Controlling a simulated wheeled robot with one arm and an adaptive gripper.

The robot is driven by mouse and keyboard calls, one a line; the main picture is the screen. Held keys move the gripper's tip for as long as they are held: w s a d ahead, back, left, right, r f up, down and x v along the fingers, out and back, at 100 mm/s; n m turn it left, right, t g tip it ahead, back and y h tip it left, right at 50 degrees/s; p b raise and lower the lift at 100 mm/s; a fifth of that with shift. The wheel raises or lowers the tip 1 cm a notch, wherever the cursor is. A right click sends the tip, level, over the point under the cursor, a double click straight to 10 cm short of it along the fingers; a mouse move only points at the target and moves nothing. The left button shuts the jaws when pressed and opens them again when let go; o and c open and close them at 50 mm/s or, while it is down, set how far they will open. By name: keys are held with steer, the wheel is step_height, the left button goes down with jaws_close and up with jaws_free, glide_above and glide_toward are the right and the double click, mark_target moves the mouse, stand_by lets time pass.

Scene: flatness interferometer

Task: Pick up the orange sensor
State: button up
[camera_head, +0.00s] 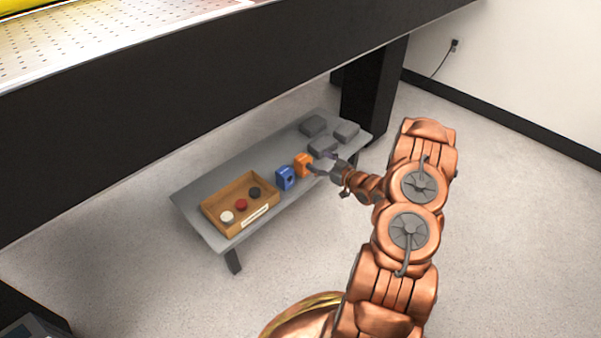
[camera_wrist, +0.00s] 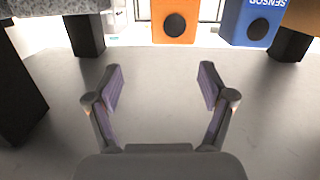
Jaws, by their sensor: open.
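The orange sensor (camera_head: 303,164) is a small block standing on a low grey bench (camera_head: 190,197), just right of a blue sensor (camera_head: 285,178). In the wrist view the orange sensor (camera_wrist: 175,22) shows a dark round face, straight ahead near the top edge; its top is cut off. The blue sensor (camera_wrist: 250,22) stands to its right. My gripper (camera_wrist: 160,85) is open and empty, low over the bench top, with the orange sensor ahead of its fingertips and apart from them. In the head view my gripper (camera_head: 318,162) reaches the orange sensor from the right.
A wooden tray (camera_head: 210,215) with a white, a red and a black round piece lies left of the blue sensor. Several dark grey blocks (camera_head: 313,125) stand at the bench's right end, close to my gripper. A large dark table (camera_head: 200,120) overhangs behind the bench.

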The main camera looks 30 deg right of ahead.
mark_target(303, 158)
steer(key=f, duration=0.1)
steer(key=s+f+t+b, duration=0.1)
steer(key=shift+a+f+y, duration=0.1)
steer(key=shift+f+y, duration=0.2)
steer(key=shift+b+x, duration=0.65)
steer(key=shift+x, duration=0.75)
steer(key=w, duration=0.1)
steer(key=w+a+b, duration=0.1)
steer(key=w+b, duration=0.1)
steer(key=shift+w+a+f, duration=0.15)
steer(key=shift+a+f, duration=0.1)
steer(key=shift+a, duration=0.15)
steer(key=shift+w+a+r+b, duration=0.15)
steer(key=shift+w+b, duration=0.25)
steer(key=shift+w, duration=0.25)
steer(key=shift+c, duration=0.4)
steer(key=c, duration=1.3)
